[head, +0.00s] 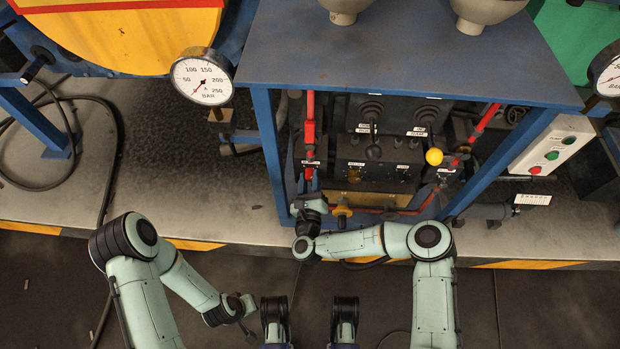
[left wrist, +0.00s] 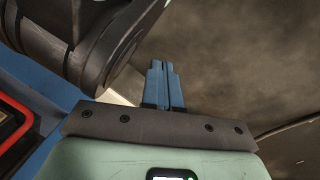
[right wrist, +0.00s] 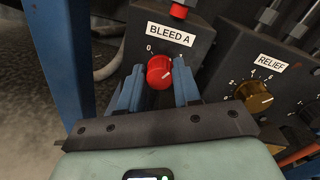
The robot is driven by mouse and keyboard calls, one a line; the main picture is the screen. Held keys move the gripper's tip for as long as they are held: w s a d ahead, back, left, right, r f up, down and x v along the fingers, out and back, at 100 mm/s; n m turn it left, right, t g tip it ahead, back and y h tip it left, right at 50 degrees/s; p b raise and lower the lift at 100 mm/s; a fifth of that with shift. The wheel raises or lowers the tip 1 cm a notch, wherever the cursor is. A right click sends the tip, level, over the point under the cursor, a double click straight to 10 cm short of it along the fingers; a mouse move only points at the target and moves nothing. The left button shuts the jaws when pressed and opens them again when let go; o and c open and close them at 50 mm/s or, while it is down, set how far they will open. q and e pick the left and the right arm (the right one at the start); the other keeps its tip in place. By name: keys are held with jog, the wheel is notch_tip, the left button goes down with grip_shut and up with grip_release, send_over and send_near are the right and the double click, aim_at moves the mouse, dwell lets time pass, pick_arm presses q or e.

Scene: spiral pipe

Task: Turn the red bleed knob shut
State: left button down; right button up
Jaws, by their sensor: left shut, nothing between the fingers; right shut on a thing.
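The red bleed knob (right wrist: 159,72) sits on a dark box under a "BLEED A" label (right wrist: 171,33) in the right wrist view. A pale line marks its face, and a "0" and part of a scale show around it. My right gripper (right wrist: 158,78) is shut on the knob, one blue finger on each side.
A brass "RELIEF" knob (right wrist: 254,97) is to the right of the red knob. A blue post (right wrist: 66,55) stands close on the left. The head view shows a yellow ball-topped lever (head: 434,156), a pressure gauge (head: 202,77) and a button box (head: 551,144).

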pick_arm(q)
jog(key=w+r+t+p, duration=0.2)
jog(key=w+r, duration=0.3)
pick_arm(e)
jog(key=n, duration=0.4)
jog(key=shift+n, duration=0.3)
jog(key=shift+n+p, duration=0.3)
jog(key=shift+n, duration=0.2)
jog(key=shift+n+p, duration=0.3)
jog(key=shift+n, duration=0.6)
jog(key=n, duration=0.2)
jog(key=shift+n+p, duration=0.3)
jog(key=shift+p, duration=0.1)
jog(key=shift+n+g+h+p, duration=0.3)
jog(key=shift+n, duration=0.8)
pick_arm(q)
jog(key=s+d+r+g, duration=0.1)
jog(key=s+d+r, duration=0.1)
jog(key=s+d, duration=0.1)
jog(key=shift+s+r+m+g+h, duration=0.3)
jog(key=shift+s, duration=0.5)
pick_arm(e)
jog(key=shift+f+n, duration=0.15)
jog(key=shift+n, duration=0.95)
pick_arm(q)
jog(key=shift+s, duration=0.1)
jog(key=shift+d, duration=0.1)
pick_arm(e)
jog(key=o, duration=1.1)
jog(key=shift+c, duration=0.2)
